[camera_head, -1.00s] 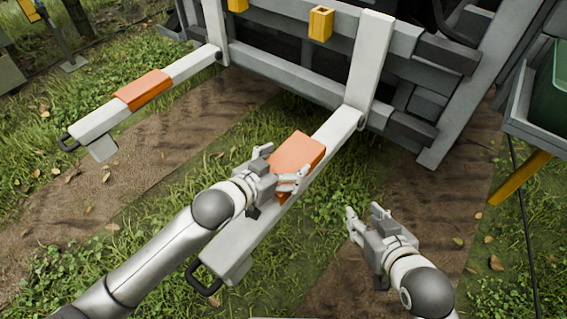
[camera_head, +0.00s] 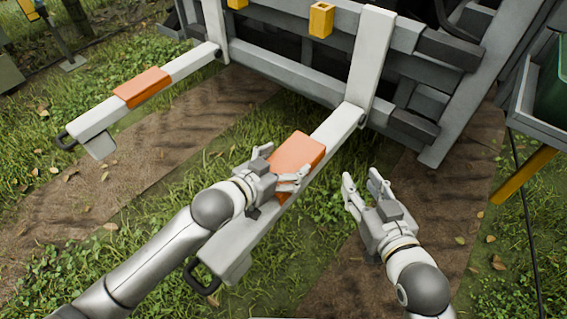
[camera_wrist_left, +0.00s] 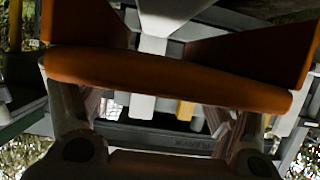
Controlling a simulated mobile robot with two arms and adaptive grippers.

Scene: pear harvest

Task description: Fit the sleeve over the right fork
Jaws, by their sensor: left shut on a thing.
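The right fork (camera_head: 336,127) is a pale bar running forward and down from an upright shank. A wider white sleeve (camera_head: 225,245) with an orange band (camera_head: 297,150) and a black loop handle (camera_head: 200,279) lies in line with it, and the fork meets the orange end. My left gripper (camera_head: 280,166) is shut on the orange band from the near side. The left wrist view shows the orange part (camera_wrist_left: 165,78) across the fingers; how deep the fork sits inside is hidden. My right gripper (camera_head: 360,178) is open and empty, right of the fork.
The left fork (camera_head: 190,64) has a matching white and orange sleeve (camera_head: 95,121). A grey carriage frame (camera_head: 290,60) with yellow blocks (camera_head: 321,20) stands behind. A yellow bar (camera_head: 525,176) and green bin (camera_head: 553,85) are at right. Grass and dirt tracks lie below.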

